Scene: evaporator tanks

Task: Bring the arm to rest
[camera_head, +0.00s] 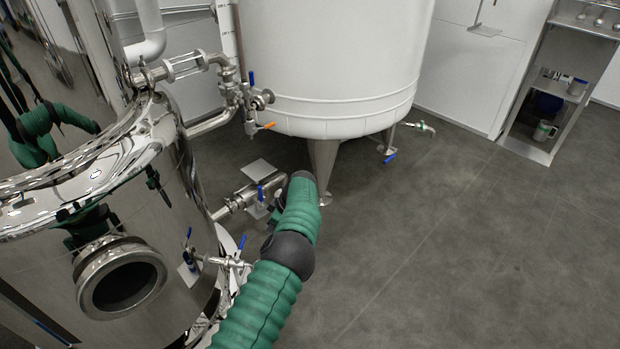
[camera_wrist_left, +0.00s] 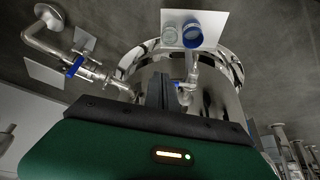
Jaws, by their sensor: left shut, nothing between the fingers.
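My left arm (camera_head: 270,285), in a ribbed green sleeve with dark joints, rises from the bottom of the head view and ends in front of the white tank's leg. Its gripper is not clearly seen there. In the left wrist view my left gripper (camera_wrist_left: 160,92) shows as dark fingers together, with nothing between them, above the green wrist housing (camera_wrist_left: 160,152). A polished steel tank (camera_wrist_left: 220,70) is beyond the fingers. My right gripper is in neither view.
The polished tank (camera_head: 165,210) with a round port (camera_head: 122,285) stands left of the arm. Valves and pipes (camera_head: 235,200) are close by. A large white tank (camera_head: 335,60) stands behind. Clear grey floor (camera_head: 470,260) lies to the right, with a shelf (camera_head: 555,85) at the back.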

